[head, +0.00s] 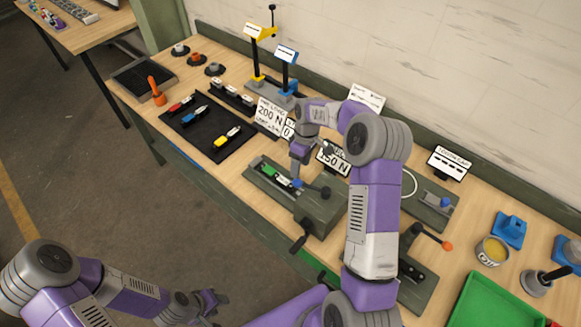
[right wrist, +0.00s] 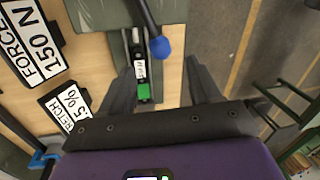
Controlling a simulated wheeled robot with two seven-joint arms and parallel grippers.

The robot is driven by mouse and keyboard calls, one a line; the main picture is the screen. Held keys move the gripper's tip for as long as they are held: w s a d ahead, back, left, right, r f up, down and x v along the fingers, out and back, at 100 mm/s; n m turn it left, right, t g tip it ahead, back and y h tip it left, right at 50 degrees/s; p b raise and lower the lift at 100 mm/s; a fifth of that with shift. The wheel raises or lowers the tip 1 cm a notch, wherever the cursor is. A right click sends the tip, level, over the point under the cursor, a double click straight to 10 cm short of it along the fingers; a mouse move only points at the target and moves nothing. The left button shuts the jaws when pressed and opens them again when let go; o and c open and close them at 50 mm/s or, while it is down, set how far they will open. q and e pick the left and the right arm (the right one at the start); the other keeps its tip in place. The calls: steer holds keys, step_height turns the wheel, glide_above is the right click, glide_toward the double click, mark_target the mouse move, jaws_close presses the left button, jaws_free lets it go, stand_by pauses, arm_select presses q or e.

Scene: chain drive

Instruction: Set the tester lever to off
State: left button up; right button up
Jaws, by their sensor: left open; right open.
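The tester (head: 318,212) is a dark grey-green bench machine in the middle of the table. A piece with a green end (head: 270,172) lies in its slot, and this green end also shows in the right wrist view (right wrist: 143,90). In that view a dark lever with a blue ball knob (right wrist: 160,48) reaches over the slot, beyond my fingertips. I cannot tell its marked position. My right gripper (head: 298,176) hangs above the tester, partly hidden by its wrist; its fingers (right wrist: 160,82) are apart and empty. My left gripper (head: 215,299) is open and empty, off the table's front edge.
Signs reading 200 N (head: 270,116) and 150 N (head: 333,160) stand behind the tester. A black mat (head: 200,143) with coloured pieces lies left. A lever with an orange knob (head: 447,245) and a green tray (head: 485,300) are right. My right arm covers part of the table.

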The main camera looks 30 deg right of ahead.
mark_target(298, 180)
steer(key=f, duration=0.4)
steer(key=s+a+f+p, duration=0.1)
steer(key=f, duration=0.1)
steer(key=shift+f, duration=0.2)
steer(key=shift+w+f, duration=0.15)
steer(key=shift+f, duration=0.2)
jaws_close()
